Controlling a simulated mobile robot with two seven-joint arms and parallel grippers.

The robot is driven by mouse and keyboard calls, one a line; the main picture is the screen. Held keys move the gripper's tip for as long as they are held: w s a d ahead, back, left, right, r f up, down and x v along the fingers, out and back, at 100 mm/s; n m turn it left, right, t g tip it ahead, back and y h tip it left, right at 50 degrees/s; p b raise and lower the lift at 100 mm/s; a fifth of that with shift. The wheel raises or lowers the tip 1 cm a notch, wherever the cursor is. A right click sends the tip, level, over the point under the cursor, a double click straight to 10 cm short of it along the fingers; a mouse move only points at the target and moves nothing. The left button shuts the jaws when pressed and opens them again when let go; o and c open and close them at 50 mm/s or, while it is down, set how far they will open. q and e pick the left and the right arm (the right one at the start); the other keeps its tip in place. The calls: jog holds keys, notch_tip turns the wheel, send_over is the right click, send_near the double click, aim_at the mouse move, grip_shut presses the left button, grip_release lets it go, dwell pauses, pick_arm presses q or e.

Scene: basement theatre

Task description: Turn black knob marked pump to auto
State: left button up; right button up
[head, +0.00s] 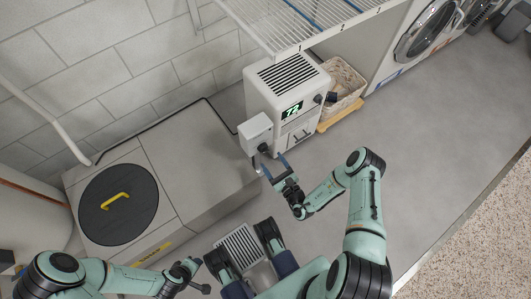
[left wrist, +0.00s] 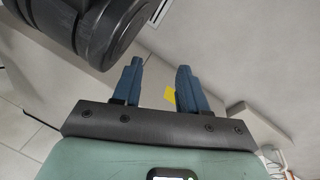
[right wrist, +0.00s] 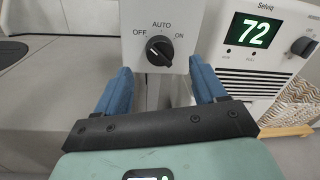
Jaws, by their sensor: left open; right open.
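The black knob (right wrist: 159,50) sits on a light grey control box (right wrist: 133,13) with the labels OFF, AUTO and ON around it. Its white mark looks slanted up and left, toward OFF. The word pump is not readable here. In the head view the box (head: 255,132) is fixed by the white unit. My right gripper (right wrist: 161,66) is open and empty, its blue fingers apart on either side below the knob, not visibly touching it. It also shows in the head view (head: 272,163). My left gripper (left wrist: 160,66) is open and empty, low at the left.
A white dehumidifier-like unit (head: 272,84) reading 72, with its own dark knob (right wrist: 304,46), stands right of the box. A wicker basket (head: 345,80) is beyond it. A grey cabinet with a round black lid (head: 118,204) is at left. A wire shelf (head: 296,20) overhangs. Floor at right is clear.

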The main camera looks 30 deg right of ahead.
aim_at(264, 149)
pick_arm(q)
jog(key=shift+g, duration=0.6)
jog(key=s+f, duration=0.1)
jog(key=s+f+b, duration=0.1)
jog(key=s, duration=0.1)
jog(key=shift+s+a+f, duration=0.25)
jog(key=shift+a+f, duration=0.05)
jog(key=shift+f, duration=0.1)
pick_arm(e)
jog(key=w, duration=0.5)
jog(key=shift+w, duration=0.4)
jog(key=c, duration=1.1)
